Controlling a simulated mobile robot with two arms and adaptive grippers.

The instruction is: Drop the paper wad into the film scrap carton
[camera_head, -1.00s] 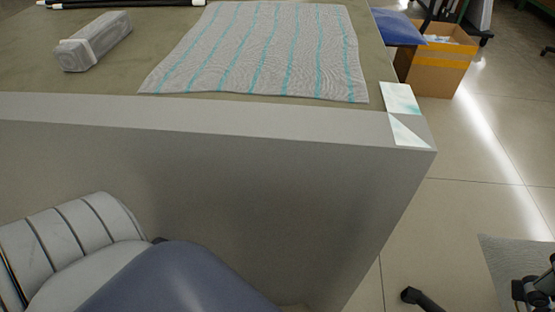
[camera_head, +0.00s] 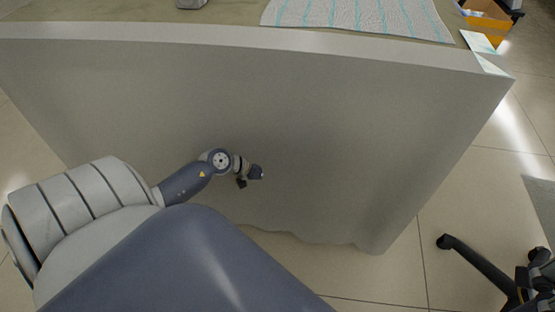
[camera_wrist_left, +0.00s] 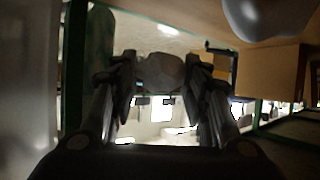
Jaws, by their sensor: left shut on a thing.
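My left gripper (camera_head: 256,173) is low in front of the grey side panel of the table in the head view. In the left wrist view its two fingers (camera_wrist_left: 163,85) are shut on a roundish, dim grey lump, the paper wad (camera_wrist_left: 163,70). A brown carton with a yellow band (camera_head: 487,20) stands on the floor beyond the table's right end, cut by the top edge; I cannot read a label on it. My gripper is well apart from it. My right gripper is not in view.
The table's grey edge (camera_head: 240,40) and tall side panel stand before me. A striped cloth (camera_head: 360,15) lies on top. A wheeled chair base (camera_head: 490,275) is at lower right, with bare floor between it and the table.

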